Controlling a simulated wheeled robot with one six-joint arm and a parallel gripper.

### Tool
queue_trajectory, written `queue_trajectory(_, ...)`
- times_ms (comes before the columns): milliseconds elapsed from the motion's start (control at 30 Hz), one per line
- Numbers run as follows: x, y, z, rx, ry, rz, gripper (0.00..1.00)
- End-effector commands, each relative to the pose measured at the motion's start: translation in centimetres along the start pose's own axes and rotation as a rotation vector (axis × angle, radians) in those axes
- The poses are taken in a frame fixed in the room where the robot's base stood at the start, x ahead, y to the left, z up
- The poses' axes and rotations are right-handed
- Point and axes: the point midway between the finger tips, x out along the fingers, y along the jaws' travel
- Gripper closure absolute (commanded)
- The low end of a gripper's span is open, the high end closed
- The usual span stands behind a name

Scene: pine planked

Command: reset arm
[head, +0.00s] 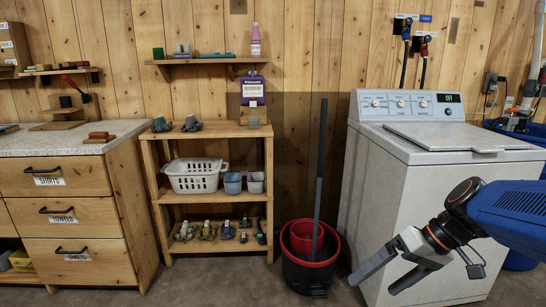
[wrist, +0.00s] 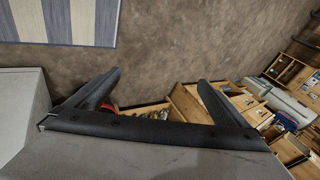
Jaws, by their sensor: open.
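My gripper (head: 374,284) is at the lower right of the head view, at the end of my blue arm, in front of the white washing machine (head: 405,183). Its two fingers are spread apart, point down to the left, and hold nothing. In the wrist view the open fingers (wrist: 159,78) point up the picture, with bare brown floor beyond them. I cannot tell how far the gripper is from the washer's front.
A black bucket with a red rim (head: 310,272) stands on the floor left of my gripper, with a dark pole upright at it. A wooden shelf unit (head: 214,131) and drawer cabinet (head: 70,219) stand further left. A striped rug (wrist: 68,20) lies on the floor.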

Motion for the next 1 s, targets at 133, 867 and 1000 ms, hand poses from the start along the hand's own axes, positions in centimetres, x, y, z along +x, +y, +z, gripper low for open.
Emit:
queue_trajectory(133,0.2,0.0,3.3,0.017,-0.016,0.160,0.00)
queue_trajectory(867,-2.6,2.8,9.1,0.051,0.211,0.589,0.00)
queue_trajectory(1000,-2.6,2.8,9.1,0.052,0.211,0.589,0.00)
